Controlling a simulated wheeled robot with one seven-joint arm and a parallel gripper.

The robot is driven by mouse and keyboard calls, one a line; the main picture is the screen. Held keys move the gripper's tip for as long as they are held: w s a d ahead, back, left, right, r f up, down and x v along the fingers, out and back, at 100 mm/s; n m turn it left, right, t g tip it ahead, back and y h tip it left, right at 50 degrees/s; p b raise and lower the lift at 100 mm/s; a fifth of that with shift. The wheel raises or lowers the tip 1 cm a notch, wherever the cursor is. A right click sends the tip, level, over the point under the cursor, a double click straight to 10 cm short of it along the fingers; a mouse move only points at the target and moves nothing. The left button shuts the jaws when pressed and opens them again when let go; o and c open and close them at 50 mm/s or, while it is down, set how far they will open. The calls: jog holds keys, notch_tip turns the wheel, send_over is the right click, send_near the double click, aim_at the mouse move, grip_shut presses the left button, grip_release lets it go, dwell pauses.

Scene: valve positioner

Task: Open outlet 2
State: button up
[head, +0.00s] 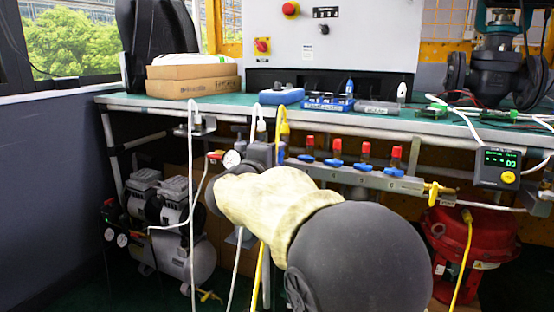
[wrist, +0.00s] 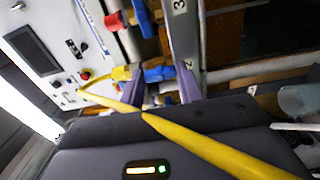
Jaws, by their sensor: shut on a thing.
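The outlet manifold is a grey bar under the bench edge, with numbered outlets, red caps and blue lever handles (head: 361,168) in the head view. In the wrist view, outlet 2's blue handle (wrist: 156,74) is beside the label 2, with a yellow fitting (wrist: 122,73) next to it. My gripper (wrist: 158,84) has its grey-purple fingers on either side of this handle and is shut on it. The handle's exact angle is hard to tell.
Outlet 3's blue handle (wrist: 142,20) and red cap (wrist: 114,20) are close by. A yellow hose (wrist: 215,148) crosses in front of my gripper. White hoses (head: 192,150) hang left. A pressure gauge (head: 232,159) is beside my arm; the bench edge (head: 350,122) is above.

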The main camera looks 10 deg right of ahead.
jog(key=shift+f, duration=0.1)
jog(key=o, duration=1)
jog(key=shift+p+v, duration=3.45)
jog(key=shift+v, duration=5.3)
jog(key=shift+w, duration=0.1)
